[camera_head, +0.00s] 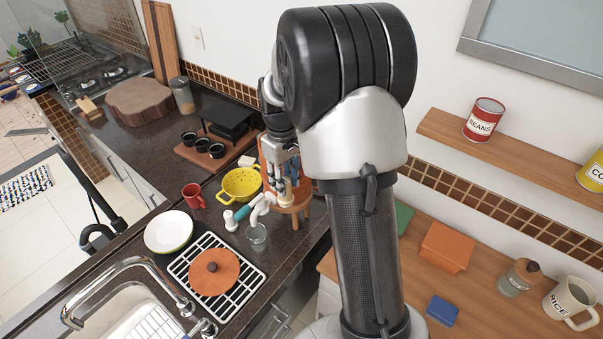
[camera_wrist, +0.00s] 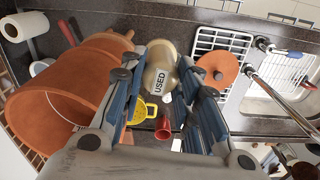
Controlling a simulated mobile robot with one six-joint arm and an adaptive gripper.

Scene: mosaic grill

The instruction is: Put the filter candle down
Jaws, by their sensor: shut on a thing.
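The filter candle, a cream dome-ended piece marked "USED" (camera_wrist: 160,82), lies between the two fingers of my gripper (camera_wrist: 172,88) in the wrist view. My gripper is shut on it. In the head view my gripper (camera_head: 284,172) is low over the counter, beside an orange terracotta vessel (camera_head: 268,150) and above a small round wooden stool (camera_head: 297,201). The candle is small and partly covered there. In the wrist view the large terracotta vessel (camera_wrist: 50,88) stands open at the left of my gripper. I cannot tell whether the candle touches any surface.
A yellow colander (camera_head: 240,184), red mug (camera_head: 193,196), white plate (camera_head: 168,231) and a drinking glass (camera_head: 257,234) stand close by on the dark counter. A terracotta lid (camera_head: 214,271) lies on a white rack (camera_head: 240,289). Bare counter shows right of the glass.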

